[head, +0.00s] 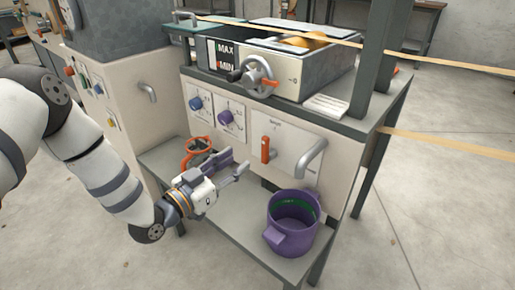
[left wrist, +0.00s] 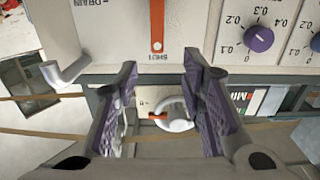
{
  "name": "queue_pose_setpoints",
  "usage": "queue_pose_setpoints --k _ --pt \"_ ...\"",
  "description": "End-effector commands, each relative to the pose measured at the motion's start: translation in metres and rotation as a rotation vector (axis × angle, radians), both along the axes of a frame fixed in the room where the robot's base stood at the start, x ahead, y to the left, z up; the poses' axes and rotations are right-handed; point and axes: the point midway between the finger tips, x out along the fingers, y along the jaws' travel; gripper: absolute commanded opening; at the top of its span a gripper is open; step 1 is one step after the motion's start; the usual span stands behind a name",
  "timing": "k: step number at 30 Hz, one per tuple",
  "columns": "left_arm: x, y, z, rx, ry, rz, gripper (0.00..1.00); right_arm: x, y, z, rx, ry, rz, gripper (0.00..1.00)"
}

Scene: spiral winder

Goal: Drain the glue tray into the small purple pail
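The grey glue tray (head: 318,72) sits on top of the machine, with a MAX/MIN gauge (head: 222,54) on its front. Below it, the drain panel (head: 288,135) carries an orange lever (head: 265,149), hanging vertically. In the left wrist view, which is upside down, the lever (left wrist: 157,28) points at the word SHUT. A grey spout (head: 312,158) bends down right of the lever. The small purple pail (head: 281,240) stands upright on the lower shelf beneath the spout; a green band shows inside. My left gripper (head: 239,163) is open and empty, left of and below the lever, apart from it.
An orange-rimmed container (head: 197,147) stands on the lower shelf (head: 235,232), partly behind my left gripper. A handwheel (head: 258,76) is on the tray front. A dark post (head: 372,60) rises at right.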

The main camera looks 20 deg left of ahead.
Motion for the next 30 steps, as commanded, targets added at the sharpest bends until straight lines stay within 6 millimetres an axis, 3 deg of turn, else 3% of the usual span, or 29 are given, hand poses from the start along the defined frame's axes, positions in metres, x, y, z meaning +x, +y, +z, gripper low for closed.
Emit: queue_pose_setpoints --k 15,19,26,27,30 --pt "0.101 -0.037 0.003 0.001 -0.009 -0.003 0.37 -0.006 0.0 -0.016 0.0 0.022 0.0 0.4" --pt "0.111 -0.041 0.004 0.0 -0.009 -0.002 0.37 -0.007 0.0 -0.018 0.0 0.024 0.0 0.4" --pt "0.113 -0.042 0.005 -0.001 -0.007 -0.002 0.37 -0.007 0.0 -0.018 0.0 0.024 0.0 0.4" --pt "0.113 -0.042 0.005 -0.001 -0.007 -0.002 0.34 -0.007 0.0 -0.018 0.0 0.024 0.0 0.4" --pt "0.113 -0.042 0.005 -0.001 -0.007 -0.002 0.12 -0.007 0.0 -0.018 0.0 0.024 0.0 0.4"
